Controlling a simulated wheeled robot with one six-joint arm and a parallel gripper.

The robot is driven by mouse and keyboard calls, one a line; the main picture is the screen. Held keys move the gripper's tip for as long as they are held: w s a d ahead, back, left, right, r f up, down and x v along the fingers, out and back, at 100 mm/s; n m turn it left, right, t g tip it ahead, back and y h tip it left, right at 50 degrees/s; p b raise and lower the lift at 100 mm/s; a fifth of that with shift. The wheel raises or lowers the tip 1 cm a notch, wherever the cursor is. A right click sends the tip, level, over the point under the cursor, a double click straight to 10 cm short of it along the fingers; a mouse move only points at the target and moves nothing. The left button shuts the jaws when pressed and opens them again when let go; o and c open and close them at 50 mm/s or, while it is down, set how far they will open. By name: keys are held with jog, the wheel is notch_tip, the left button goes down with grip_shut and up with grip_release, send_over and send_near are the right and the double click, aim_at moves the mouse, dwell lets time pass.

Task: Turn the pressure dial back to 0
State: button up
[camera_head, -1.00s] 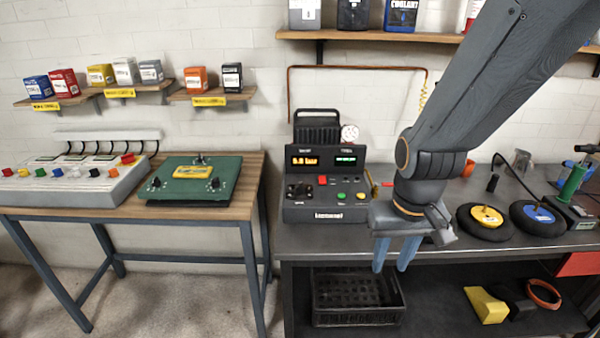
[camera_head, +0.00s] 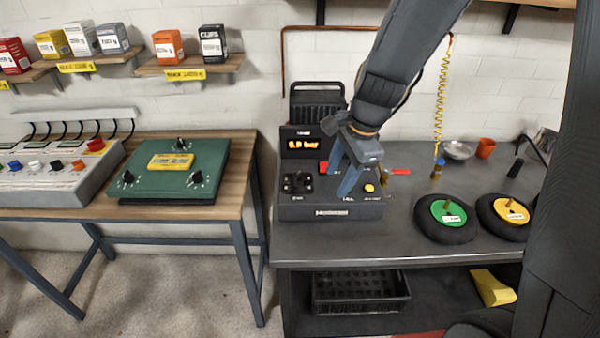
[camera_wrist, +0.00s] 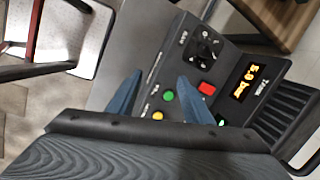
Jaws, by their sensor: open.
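A dark console (camera_head: 330,212) stands on the grey workbench. Its amber display (camera_head: 303,144) also shows in the wrist view (camera_wrist: 246,82), where it seems to read 5.0 bar. The black dial (camera_head: 297,183) sits at the left of the console's sloped face; in the wrist view the dial (camera_wrist: 205,48) lies beyond the fingertips. My gripper (camera_head: 338,184) has two blue fingers, spread apart and empty. It hangs over the middle of the console, right of the dial and not touching it. My fingers also show in the wrist view (camera_wrist: 160,76). The gripper hides part of the console.
Red (camera_wrist: 206,88), green (camera_wrist: 168,95) and yellow (camera_wrist: 157,115) buttons sit close to the fingers. Wheels with green (camera_head: 447,212) and yellow (camera_head: 511,210) hubs lie to the right. A green panel (camera_head: 215,160) with knobs lies on the wooden table at left.

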aim_at(299, 177)
jog(key=w+a+f+m+y, duration=0.1)
jog(key=w+a+m+y, duration=0.1)
jog(key=w+a+m, duration=0.6)
jog(key=shift+w+a+f+m+t, duration=0.1)
jog(key=shift+w+f+m, duration=0.4)
jog(key=shift+f, duration=0.7)
jog(key=shift+w+a+f+m+t, duration=0.15)
jog(key=shift+w+f+m, duration=0.3)
jog(key=shift+f, duration=0.75)
jog(key=shift+w+a+f+m+t, duration=0.1)
jog(key=shift+w+f+m, duration=0.2)
jog(key=shift+f+m, duration=0.65)
jog(key=shift+f+n, duration=0.25)
jog(key=shift+n, duration=0.05)
jog(key=c, duration=1.1)
jog(key=shift+o, duration=0.2)
